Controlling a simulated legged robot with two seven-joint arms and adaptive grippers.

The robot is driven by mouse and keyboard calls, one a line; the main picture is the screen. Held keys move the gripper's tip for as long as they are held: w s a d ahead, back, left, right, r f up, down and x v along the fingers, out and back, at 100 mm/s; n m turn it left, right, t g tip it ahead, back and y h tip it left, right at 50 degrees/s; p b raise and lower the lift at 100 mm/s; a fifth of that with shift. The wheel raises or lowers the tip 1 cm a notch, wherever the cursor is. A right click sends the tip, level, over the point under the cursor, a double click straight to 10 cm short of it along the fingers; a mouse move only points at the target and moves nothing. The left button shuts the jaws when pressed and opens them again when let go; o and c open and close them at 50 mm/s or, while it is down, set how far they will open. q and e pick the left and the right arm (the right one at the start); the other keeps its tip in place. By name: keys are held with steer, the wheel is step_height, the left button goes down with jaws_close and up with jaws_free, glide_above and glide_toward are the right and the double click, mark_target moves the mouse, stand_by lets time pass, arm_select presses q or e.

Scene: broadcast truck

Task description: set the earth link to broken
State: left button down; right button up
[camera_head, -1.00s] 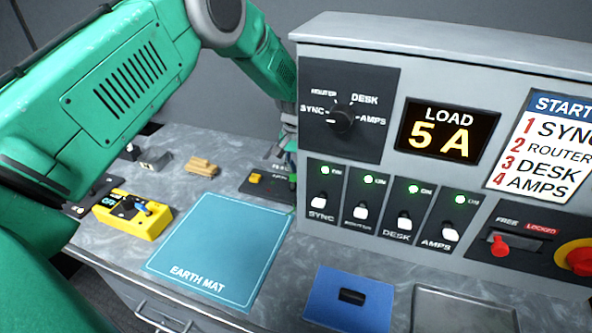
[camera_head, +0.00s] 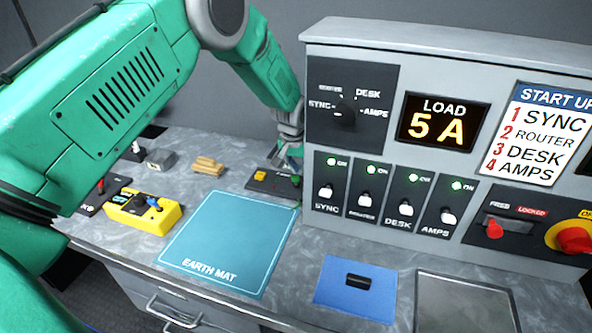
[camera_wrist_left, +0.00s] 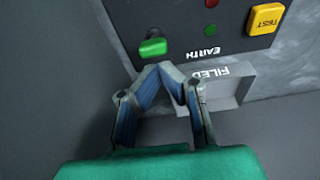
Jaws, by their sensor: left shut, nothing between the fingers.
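The earth panel (camera_head: 268,183) is a black plate on the bench, beside the grey console. The left wrist view shows its EARTH label (camera_wrist_left: 209,50), a green-handled lever (camera_wrist_left: 152,47) and a yellow TEST button (camera_wrist_left: 266,18). The green lever end (camera_head: 296,181) and yellow button (camera_head: 260,175) also show in the head view. My left gripper (camera_head: 284,158) is above the panel's far side, close to the console. In the left wrist view my left gripper (camera_wrist_left: 162,68) is shut and empty, its tips close to the green handle. I cannot tell whether they touch. My right gripper is out of view.
The grey console (camera_head: 450,50) rises close to the right of my left gripper. A FILED tray (camera_wrist_left: 235,88) is beside the panel in the wrist view. The earth mat (camera_head: 225,240), a yellow tester (camera_head: 140,210) and wooden blocks (camera_head: 207,166) lie on the bench.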

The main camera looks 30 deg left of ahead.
arm_select(q)
steer(key=shift+w+f, duration=0.15)
steer(key=shift+w, duration=0.05)
steer(key=shift+r, duration=0.25)
steer(key=shift+r+p, duration=0.65)
steer(key=shift+p, duration=0.05)
steer(key=shift+f, duration=0.1)
